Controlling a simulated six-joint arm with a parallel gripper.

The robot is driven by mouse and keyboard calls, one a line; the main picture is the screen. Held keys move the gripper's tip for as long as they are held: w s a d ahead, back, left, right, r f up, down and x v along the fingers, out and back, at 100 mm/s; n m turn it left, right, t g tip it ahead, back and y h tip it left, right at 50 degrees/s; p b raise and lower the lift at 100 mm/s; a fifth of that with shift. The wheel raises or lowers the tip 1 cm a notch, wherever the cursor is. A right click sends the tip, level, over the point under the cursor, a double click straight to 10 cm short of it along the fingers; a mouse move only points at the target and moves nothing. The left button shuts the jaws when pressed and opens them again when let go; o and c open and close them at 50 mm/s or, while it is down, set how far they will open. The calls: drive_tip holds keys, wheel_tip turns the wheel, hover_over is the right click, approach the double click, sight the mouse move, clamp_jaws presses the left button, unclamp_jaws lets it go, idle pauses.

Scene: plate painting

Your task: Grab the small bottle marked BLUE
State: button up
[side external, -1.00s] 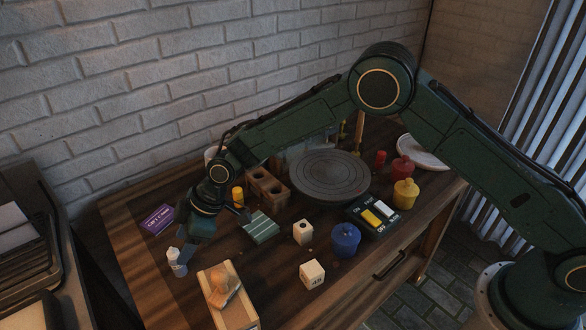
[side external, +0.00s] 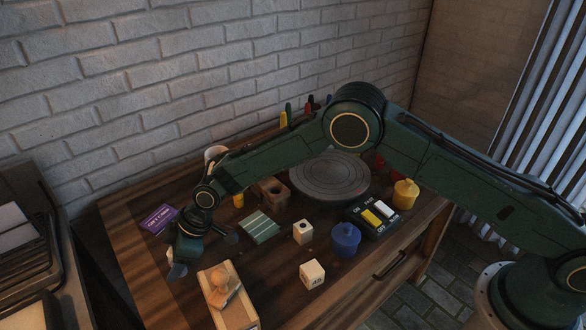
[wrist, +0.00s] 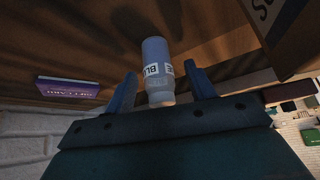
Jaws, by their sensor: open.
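The small bottle (wrist: 157,68) shows in the wrist view between the two fingers of my gripper (wrist: 162,90). It has a pale blue-grey body, a white label with dark letters that read in part "BL", and a clear lower end. The fingers stand apart on either side of it, with a gap visible on each side. In the side view my gripper (side external: 178,268) is low at the table's left front, and it hides most of the bottle.
A purple card box (side external: 159,219) lies to the left behind my gripper. A wooden board with a tan piece (side external: 219,287) stands close on the right. A green striped pad (side external: 260,227), white cubes (side external: 312,273) and a blue pot (side external: 345,239) lie farther right.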

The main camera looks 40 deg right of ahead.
drive_tip(key=shift+x, duration=0.85)
drive_tip(key=c, duration=1.1)
